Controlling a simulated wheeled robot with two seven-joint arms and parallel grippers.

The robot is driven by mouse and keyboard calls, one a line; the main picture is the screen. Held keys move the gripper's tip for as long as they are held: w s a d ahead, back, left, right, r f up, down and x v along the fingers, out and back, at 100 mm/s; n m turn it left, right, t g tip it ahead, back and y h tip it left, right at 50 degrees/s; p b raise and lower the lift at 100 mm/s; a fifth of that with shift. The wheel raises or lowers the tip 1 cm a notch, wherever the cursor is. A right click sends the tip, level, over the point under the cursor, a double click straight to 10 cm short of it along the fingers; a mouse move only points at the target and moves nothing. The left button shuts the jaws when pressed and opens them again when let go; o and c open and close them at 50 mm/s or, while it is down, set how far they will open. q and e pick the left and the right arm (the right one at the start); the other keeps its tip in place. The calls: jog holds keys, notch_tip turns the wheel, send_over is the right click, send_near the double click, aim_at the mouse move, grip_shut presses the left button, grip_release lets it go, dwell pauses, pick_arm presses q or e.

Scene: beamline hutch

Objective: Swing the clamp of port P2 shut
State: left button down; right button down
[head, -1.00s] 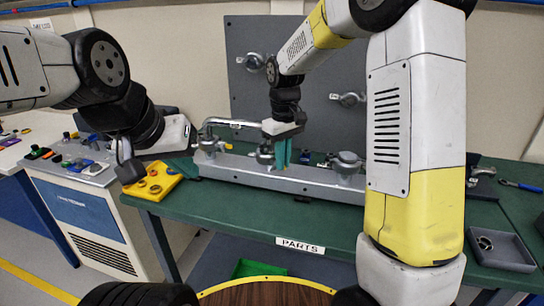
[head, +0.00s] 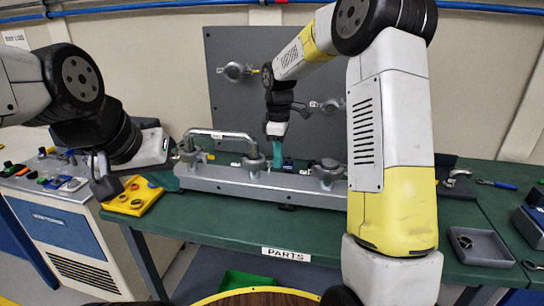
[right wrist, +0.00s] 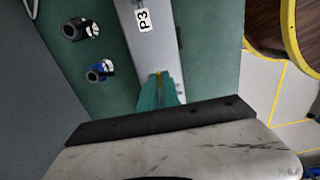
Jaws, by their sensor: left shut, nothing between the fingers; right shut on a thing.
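The grey rail (head: 225,180) lies along the green table, with several metal ports on top. A bent metal pipe (head: 225,134) joins the left port (head: 190,155) and the middle port (head: 253,163), which I take for P2. The right port (head: 328,172) stands apart; a P3 label (right wrist: 143,18) shows in the right wrist view. My right gripper (head: 274,170) is just right of the middle port, its teal fingers (right wrist: 160,92) shut on a small yellow thing (right wrist: 158,76), probably the clamp's lever tip. My left gripper (head: 170,181) is shut and empty by the rail's left end, partly hidden.
A yellow button box (head: 135,197) sits at the table's left corner. Small capped fittings (right wrist: 100,72) lie behind the rail. A grey panel (head: 290,60) with clamps (head: 235,71) stands behind. A grey tray (head: 480,247) is at right.

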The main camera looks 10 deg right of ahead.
jog(key=shift+w, duration=0.15)
jog(key=c, duration=1.6)
grip_release()
notch_tip(320, 180, up, 7)
jog(key=shift+r, duration=0.45)
jog(key=s+d+r+m+t+y, duration=0.1)
jog(key=s+d+r+m+t, duration=0.15)
jog(key=s, duration=0.45)
jog(key=s+d+r+m+t, duration=0.1)
jog(key=s+r+m, duration=0.3)
jog(key=s, duration=0.4)
jog(key=s+m+t, duration=0.1)
jog(key=s+m, duration=0.1)
jog(key=s, duration=0.2)
jog(key=s+d+f+m, duration=0.1)
jog(key=s+m, duration=0.2)
jog(key=s, duration=0.1)
jog(key=s+f+m+t+y, duration=0.1)
jog(key=s+m, duration=0.1)
jog(key=s, duration=0.2)
jog(key=shift+s+d+f+t, duration=0.1)
jog(key=shift+d+f+t, duration=0.1)
jog(key=shift+t, duration=0.15)
